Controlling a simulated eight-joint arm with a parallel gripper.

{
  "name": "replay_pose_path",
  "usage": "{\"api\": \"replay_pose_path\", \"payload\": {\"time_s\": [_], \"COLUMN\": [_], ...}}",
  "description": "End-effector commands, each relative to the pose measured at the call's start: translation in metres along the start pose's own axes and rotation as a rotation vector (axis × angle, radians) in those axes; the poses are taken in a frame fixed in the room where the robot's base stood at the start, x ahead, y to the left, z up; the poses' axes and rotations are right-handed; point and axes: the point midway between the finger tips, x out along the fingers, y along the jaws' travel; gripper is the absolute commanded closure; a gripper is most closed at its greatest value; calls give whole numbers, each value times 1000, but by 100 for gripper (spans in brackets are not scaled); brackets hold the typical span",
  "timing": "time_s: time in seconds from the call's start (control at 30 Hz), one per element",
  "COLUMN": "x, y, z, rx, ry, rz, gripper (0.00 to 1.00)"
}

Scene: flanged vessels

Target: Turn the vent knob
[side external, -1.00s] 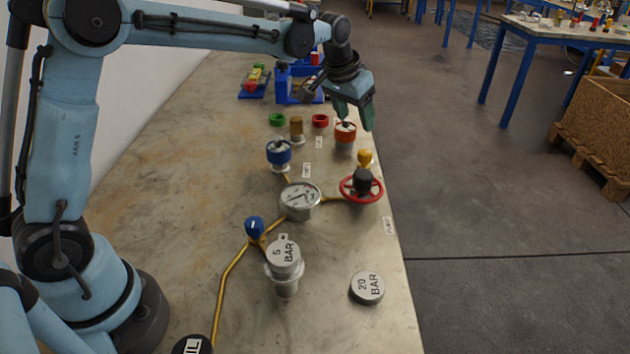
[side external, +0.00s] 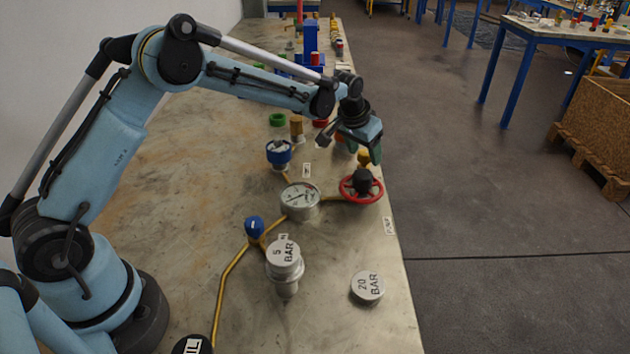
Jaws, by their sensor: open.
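I cannot read a label that marks the vent knob. A small yellow knob (side external: 364,158) stands just behind the red handwheel (side external: 347,191) near the table's right edge. My gripper (side external: 362,154) is open, pointing down with its green fingers at the yellow knob; they partly hide it, and I cannot tell whether they touch it. A blue knob (side external: 254,227) sits on the yellow pipe at front centre, well away from my gripper. A blue-collared fitting (side external: 278,153) stands to the left. The orange-collared fitting behind my gripper is mostly hidden.
A round gauge (side external: 300,200) stands left of the handwheel. A "5 BAR" cap (side external: 285,254) sits on a flanged vessel (side external: 285,285); a "20 BAR" cap (side external: 367,288) lies to its right. A green ring (side external: 277,119) and brass piece (side external: 296,126) are behind. The table's left side is clear.

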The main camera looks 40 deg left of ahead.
Motion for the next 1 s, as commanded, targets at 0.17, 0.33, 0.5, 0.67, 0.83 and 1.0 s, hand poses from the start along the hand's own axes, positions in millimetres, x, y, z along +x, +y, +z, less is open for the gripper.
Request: {"api": "replay_pose_path", "payload": {"time_s": [0.17, 0.33, 0.5, 0.67, 0.83, 1.0], "x": [2, 2, 2, 2, 2, 2], "y": [0, 0, 0, 0, 0, -1], "z": [0, 0, 0, 0, 0, 0], "rx": [0, 0, 0, 0, 8, 50], "ry": [0, 0, 0, 0, 0, -1], "rz": [0, 0, 0, 0, 3, 20], "gripper": [38, 42, 68, 93, 93, 93]}}
